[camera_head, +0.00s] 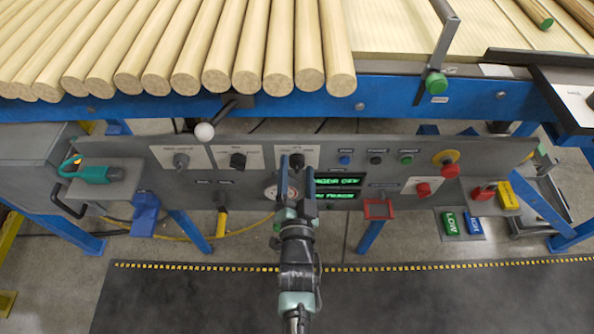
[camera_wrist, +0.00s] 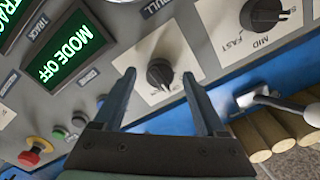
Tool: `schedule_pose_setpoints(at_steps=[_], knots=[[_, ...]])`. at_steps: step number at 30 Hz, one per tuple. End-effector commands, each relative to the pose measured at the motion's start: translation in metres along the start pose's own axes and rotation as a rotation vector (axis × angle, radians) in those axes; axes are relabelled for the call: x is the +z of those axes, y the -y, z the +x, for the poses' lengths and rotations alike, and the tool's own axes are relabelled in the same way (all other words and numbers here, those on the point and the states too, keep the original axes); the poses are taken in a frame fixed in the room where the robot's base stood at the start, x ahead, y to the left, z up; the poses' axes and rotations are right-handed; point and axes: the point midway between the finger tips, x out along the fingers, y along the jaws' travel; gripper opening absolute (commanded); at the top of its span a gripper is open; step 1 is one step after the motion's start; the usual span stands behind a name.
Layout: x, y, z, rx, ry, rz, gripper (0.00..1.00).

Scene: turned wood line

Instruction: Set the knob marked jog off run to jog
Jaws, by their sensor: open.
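A black rotary knob (camera_wrist: 159,73) on a white label plate sits between my finger tips in the wrist view. Its small lettering is hard to read. In the head view this knob (camera_head: 297,160) is the right one of three on the grey control panel (camera_head: 340,150). My gripper (camera_head: 297,167) is open in front of it, with one finger on each side; in the wrist view the gripper (camera_wrist: 157,79) holds nothing. A green-lit display (camera_wrist: 58,58) beside the knob reads MODE OFF.
A middle knob (camera_head: 238,160), a left knob (camera_head: 181,160) and a white ball lever (camera_head: 205,131) are to the left. Push buttons (camera_head: 376,160), a red mushroom button (camera_head: 445,163) and a red switch (camera_head: 423,189) are to the right. Wooden rods (camera_head: 250,60) lie above the panel.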

Motion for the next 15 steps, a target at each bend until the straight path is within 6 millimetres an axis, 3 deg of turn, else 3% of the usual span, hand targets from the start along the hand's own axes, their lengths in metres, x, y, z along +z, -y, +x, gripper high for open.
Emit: schedule_pose_setpoints(at_steps=[6,15], knots=[[0.0003,-0.0001,0.0,0.0,0.001,0.0,0.74],[0.0004,-0.0001,-0.0003,0.0,0.001,0.0,0.2]])
